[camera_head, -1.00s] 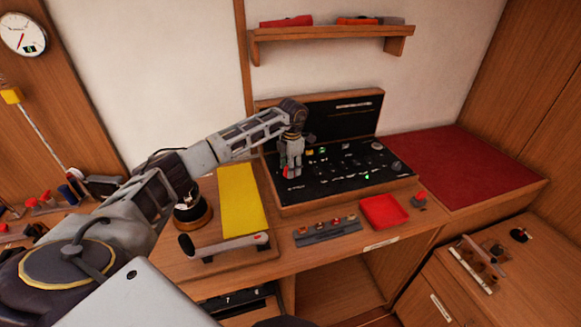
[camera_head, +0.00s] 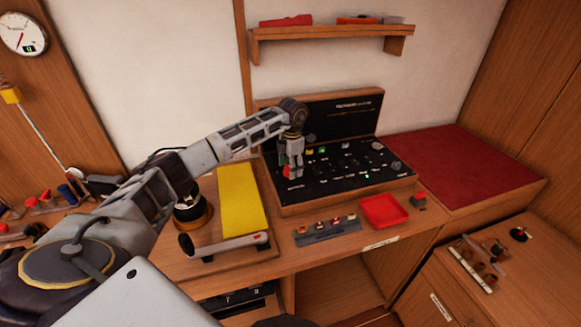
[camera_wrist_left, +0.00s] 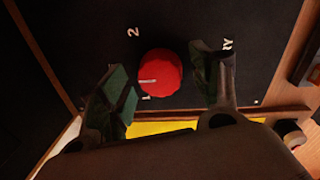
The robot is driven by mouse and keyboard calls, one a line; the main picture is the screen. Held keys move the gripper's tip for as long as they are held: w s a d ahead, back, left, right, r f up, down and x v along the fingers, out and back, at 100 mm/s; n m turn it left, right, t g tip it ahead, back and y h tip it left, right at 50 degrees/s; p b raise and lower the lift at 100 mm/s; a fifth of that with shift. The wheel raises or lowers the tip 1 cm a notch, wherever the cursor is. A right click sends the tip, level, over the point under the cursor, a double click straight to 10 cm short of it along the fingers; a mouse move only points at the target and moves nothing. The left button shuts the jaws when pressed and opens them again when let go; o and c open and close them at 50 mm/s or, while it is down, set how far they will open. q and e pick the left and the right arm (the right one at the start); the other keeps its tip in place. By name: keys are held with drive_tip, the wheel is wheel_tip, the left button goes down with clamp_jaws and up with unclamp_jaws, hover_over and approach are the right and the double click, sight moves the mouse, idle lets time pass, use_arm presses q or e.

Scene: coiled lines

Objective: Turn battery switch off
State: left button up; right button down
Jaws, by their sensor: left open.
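The battery switch is a round red knob (camera_wrist_left: 161,73) with a white pointer line, on a black panel. It shows between the two fingers of my left gripper (camera_wrist_left: 167,88) in the left wrist view, with a gap on both sides. A "2" and part of other lettering show around it. In the head view my left gripper (camera_head: 291,168) points down at the left part of the black control panel (camera_head: 330,178). A bit of the red knob (camera_head: 287,171) shows at its fingers. The left gripper is open. My right gripper is not seen.
A red tray (camera_head: 383,211) and a grey strip (camera_head: 327,230) with small items sit in front. A red mat (camera_head: 462,175) is clear at the right. A shelf (camera_head: 330,33) hangs above.

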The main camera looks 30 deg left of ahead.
use_arm(q)
wheel_tip(320, 180, up, 12)
drive_tip(key=shift+s+d, duration=0.15)
drive_tip(key=shift+d, duration=0.2)
idle(0.4)
drive_tip(key=shift+f, duration=0.1)
idle(0.5)
